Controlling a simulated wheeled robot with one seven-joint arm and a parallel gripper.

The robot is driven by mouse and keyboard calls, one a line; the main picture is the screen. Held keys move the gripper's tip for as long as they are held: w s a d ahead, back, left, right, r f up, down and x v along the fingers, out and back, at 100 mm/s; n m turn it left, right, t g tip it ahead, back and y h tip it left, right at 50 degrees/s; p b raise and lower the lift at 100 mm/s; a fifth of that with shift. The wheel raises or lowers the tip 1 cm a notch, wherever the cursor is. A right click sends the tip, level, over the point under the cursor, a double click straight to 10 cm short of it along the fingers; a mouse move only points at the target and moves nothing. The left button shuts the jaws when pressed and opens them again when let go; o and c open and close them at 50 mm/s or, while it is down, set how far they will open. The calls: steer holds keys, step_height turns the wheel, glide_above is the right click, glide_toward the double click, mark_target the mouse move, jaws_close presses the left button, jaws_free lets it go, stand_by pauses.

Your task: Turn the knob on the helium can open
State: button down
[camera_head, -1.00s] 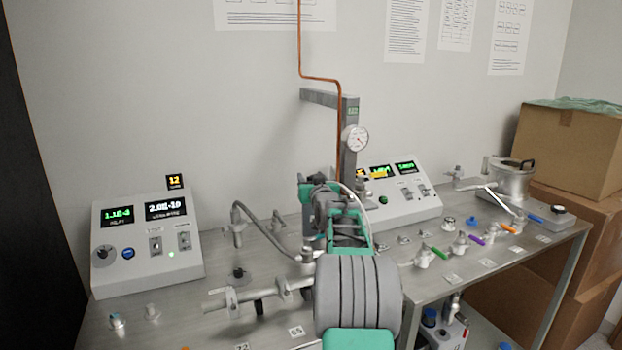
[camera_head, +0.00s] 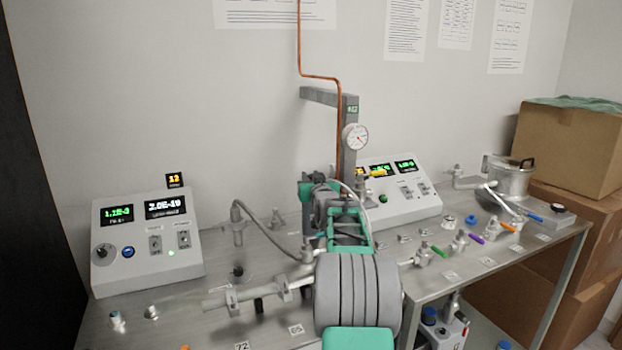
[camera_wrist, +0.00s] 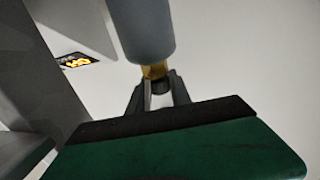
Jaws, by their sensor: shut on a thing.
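In the wrist view, a smooth grey cylinder with a brass neck (camera_wrist: 154,71), which looks like the helium can (camera_wrist: 142,28), stands just beyond my gripper (camera_wrist: 158,92). The gripper's two fingers are shut on a small dark part at the end of the neck, which looks like the knob. The fingers cover most of this part, so its angle cannot be told. In the head view, my green and grey arm reaches over the bench to the foot of the grey post. There the arm hides the can, the knob and the fingertips.
A grey post (camera_head: 349,150) with a round gauge (camera_head: 355,137) and copper pipe rises beside my wrist. Control boxes stand left (camera_head: 147,240) and right (camera_head: 398,202). A metal pipe (camera_head: 265,291) lies left of my arm. Coloured-handle valves and a steel vessel (camera_head: 512,182) are at right.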

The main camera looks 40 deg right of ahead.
steer(key=shift+a+f+h+b, duration=0.1)
steer(key=shift+h+b, duration=0.2)
steer(key=shift+m+g+h+b, duration=0.45)
steer(key=shift+m+g+h, duration=0.05)
steer(key=shift+m+h, duration=0.2)
steer(key=m+g+h+b, duration=0.1)
steer(key=m+g+h, duration=0.1)
steer(key=shift+w+a+h, duration=0.1)
steer(key=shift+w+h, duration=0.05)
steer(key=shift+h, duration=0.15)
steer(key=m+g+h, duration=0.1)
steer(key=g, duration=0.1)
steer(key=m+g+h+p, duration=0.1)
steer(key=m, duration=0.1)
steer(key=shift+r+g+h, duration=0.2)
steer(key=shift+g+h, duration=0.1)
steer(key=shift+g, duration=0.1)
steer(key=m+g+h+p, duration=0.1)
steer(key=m+g+p, duration=0.1)
steer(key=p, duration=0.3)
steer(key=shift+r+g+h, duration=0.15)
steer(key=shift+g+h, duration=0.15)
steer(key=shift+g, duration=0.4)
steer(key=shift+m+g+p, duration=0.5)
steer(key=shift+p, duration=0.75)
steer(key=shift+s+f+m+g+h+p, duration=0.25)
steer(key=shift+m+g+p, duration=0.5)
steer(key=shift+p, duration=0.85)
